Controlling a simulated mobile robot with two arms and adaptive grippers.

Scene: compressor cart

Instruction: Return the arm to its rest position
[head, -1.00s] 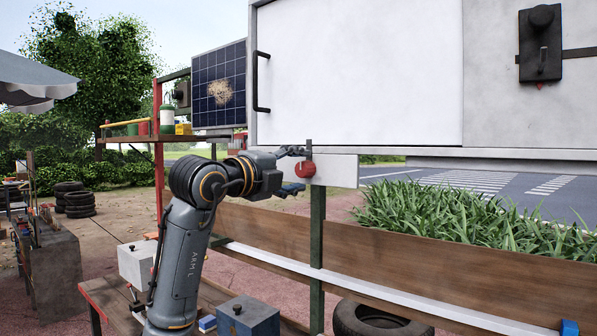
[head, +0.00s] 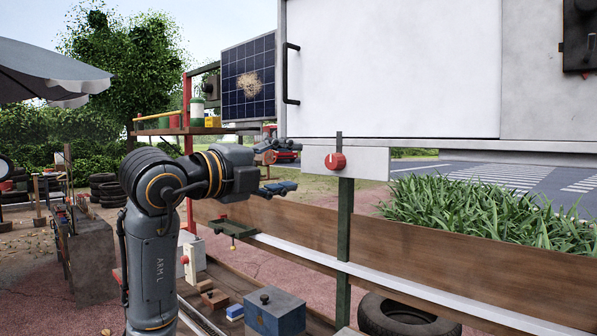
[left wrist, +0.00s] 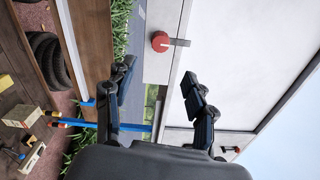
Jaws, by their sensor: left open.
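My left arm (head: 152,250) rises from the bottom of the head view, with its forearm bent to the right. My left gripper (head: 283,170) is open and empty, its two fingers apart. It is left of a red knob (head: 335,161) on a pale plate and does not touch it. In the left wrist view, the open fingers (left wrist: 158,80) frame empty space, and the red knob (left wrist: 160,41) is beyond them. My right gripper is in neither view.
A large white panel box (head: 400,65) hangs above and right of the gripper. A green post (head: 345,230) and wooden boards (head: 440,250) stand to the right. A wooden bench with a blue-grey box (head: 275,312) is below. A shelf with a solar panel (head: 248,80) is behind.

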